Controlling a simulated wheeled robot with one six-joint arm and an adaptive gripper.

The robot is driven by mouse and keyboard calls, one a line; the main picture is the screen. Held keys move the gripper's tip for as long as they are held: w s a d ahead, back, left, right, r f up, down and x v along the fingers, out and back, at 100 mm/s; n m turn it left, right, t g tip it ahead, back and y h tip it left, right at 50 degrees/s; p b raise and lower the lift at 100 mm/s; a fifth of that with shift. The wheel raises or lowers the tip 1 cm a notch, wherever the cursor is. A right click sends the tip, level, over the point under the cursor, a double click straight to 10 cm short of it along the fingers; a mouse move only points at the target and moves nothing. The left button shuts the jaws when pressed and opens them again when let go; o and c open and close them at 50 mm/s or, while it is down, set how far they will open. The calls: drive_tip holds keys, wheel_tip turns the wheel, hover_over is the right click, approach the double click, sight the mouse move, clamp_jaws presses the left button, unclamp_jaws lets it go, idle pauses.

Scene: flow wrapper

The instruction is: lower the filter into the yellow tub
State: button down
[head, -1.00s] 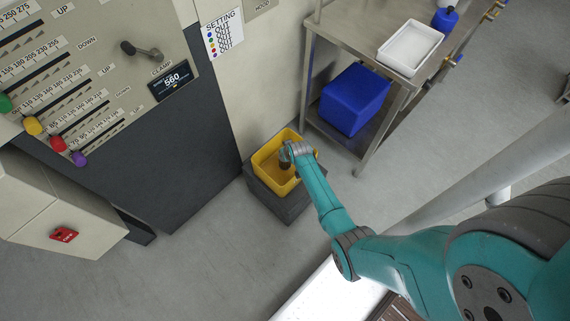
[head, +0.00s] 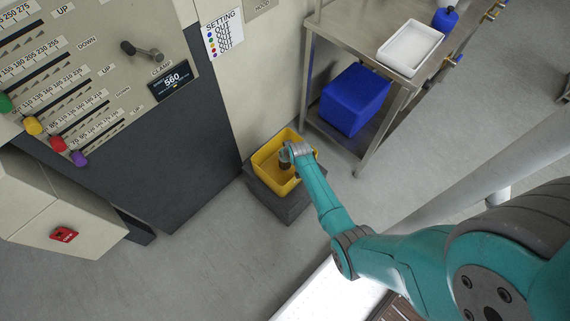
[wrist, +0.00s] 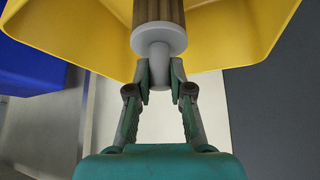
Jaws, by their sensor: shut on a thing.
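The yellow tub (head: 262,158) stands on a dark grey block on the floor, and my arm reaches over it. In the wrist view the tub (wrist: 90,40) spreads behind the filter. The filter (wrist: 159,30) is a brownish ribbed cylinder with a grey end cap and a grey stem. My gripper (wrist: 160,78) is shut on the stem, one finger on each side. In the head view my wrist hides most of the filter and part of the tub. I cannot tell whether the filter touches the tub's floor.
The dark grey block (head: 285,208) carries the tub. A machine cabinet (head: 175,160) stands to the left. A steel table (head: 345,35) stands to the right, with a blue bin (head: 352,98) on its lower shelf and a white tray (head: 410,47) on top.

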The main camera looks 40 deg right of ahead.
drive_tip(key=c, duration=1)
unclamp_jaws()
drive_tip(key=shift+o, duration=0.2)
drive_tip(key=v, duration=1.2)
